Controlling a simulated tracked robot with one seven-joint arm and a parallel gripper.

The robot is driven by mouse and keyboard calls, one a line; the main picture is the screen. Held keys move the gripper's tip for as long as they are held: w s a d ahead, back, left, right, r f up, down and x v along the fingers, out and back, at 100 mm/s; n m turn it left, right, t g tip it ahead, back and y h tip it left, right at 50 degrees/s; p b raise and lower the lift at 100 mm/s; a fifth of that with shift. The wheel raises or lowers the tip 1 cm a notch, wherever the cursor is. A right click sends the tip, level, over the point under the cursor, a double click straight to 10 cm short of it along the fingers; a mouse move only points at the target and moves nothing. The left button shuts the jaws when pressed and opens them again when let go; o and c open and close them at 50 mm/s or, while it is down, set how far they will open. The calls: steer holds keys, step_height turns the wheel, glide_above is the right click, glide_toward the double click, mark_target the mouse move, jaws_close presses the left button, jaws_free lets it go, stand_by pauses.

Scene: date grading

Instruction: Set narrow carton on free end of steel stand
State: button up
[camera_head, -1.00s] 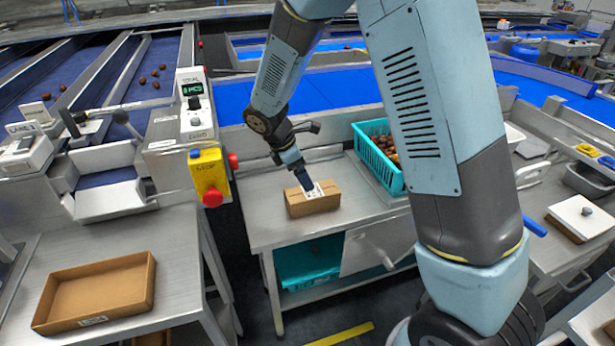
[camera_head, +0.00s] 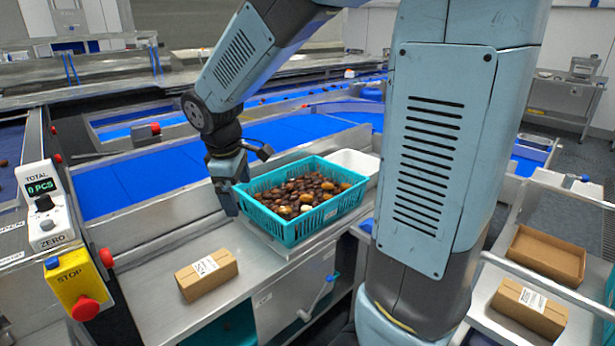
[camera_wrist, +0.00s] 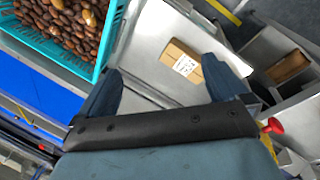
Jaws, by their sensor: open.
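The narrow carton (camera_head: 207,275), brown with a white label on top, lies flat on the left end of the steel stand (camera_head: 165,275), apart from the teal crate. My gripper (camera_head: 228,198) is open and empty, raised above the stand beside the crate's left end and apart from the carton. In the wrist view, the carton (camera_wrist: 182,62) lies beyond my open fingers (camera_wrist: 160,88), on the bare steel top.
The teal crate (camera_head: 290,230) full of dates takes up the stand's other end. A yellow stop box (camera_head: 75,285) stands at left. Another labelled carton (camera_head: 530,306) and an open brown tray (camera_head: 545,256) are at right. A blue belt (camera_head: 150,170) runs behind.

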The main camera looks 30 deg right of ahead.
steer(key=s+d+r+m+t+y, duration=0.1)
steer(key=s+d+r+m, duration=0.3)
steer(key=s, duration=0.4)
steer(key=s+d+r+m+t, duration=0.2)
steer(key=s+d+r+m, duration=0.2)
steer(key=s+m, duration=0.3)
steer(key=shift+s+d+r+y, duration=0.2)
steer(key=shift+s+r+y, duration=0.3)
steer(key=shift+s, duration=0.75)
